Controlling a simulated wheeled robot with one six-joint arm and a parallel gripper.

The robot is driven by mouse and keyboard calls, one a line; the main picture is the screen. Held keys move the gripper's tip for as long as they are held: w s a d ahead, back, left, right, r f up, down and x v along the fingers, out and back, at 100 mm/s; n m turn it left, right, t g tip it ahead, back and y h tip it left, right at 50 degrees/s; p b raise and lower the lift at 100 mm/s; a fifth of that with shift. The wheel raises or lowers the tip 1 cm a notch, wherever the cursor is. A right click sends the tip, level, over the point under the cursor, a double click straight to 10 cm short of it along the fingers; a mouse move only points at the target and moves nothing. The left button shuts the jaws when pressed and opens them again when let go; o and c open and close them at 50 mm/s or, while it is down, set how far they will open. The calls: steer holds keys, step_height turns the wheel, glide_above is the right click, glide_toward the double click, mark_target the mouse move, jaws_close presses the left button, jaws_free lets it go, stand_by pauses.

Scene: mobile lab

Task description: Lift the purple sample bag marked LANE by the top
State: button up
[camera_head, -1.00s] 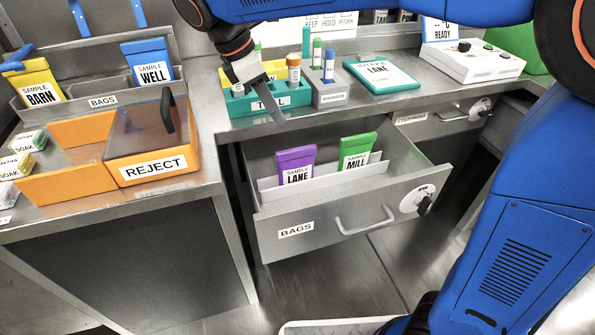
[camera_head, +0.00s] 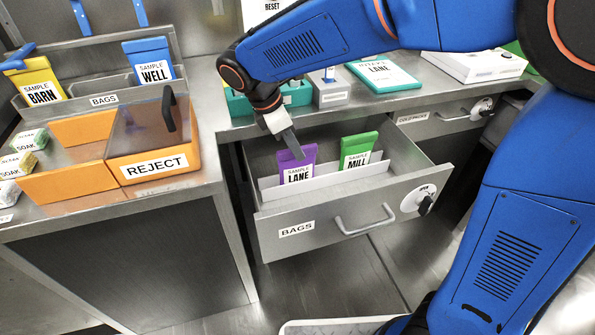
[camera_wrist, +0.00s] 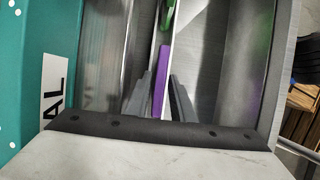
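The purple sample bag marked LANE (camera_head: 297,172) stands upright in the open BAGS drawer (camera_head: 330,215). In the wrist view its top edge (camera_wrist: 161,80) shows as a thin purple strip. My gripper (camera_head: 298,155) reaches down from above, its tips at the bag's top in the head view. In the wrist view my gripper (camera_wrist: 160,100) has its two dark fingers apart, one on each side of the purple strip, with gaps showing. The green bag marked MILL (camera_head: 357,152) stands to the right in the same drawer; its edge (camera_wrist: 168,12) shows at the top of the wrist view.
A metal divider (camera_head: 272,187) runs in front of the bags. The teal rack (camera_head: 298,97) stands on the counter behind the drawer. The orange REJECT bin (camera_head: 155,165) sits on the left counter, below bags marked BARN (camera_head: 40,88) and WELL (camera_head: 150,65).

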steer(key=shift+x, duration=0.95)
jaws_close()
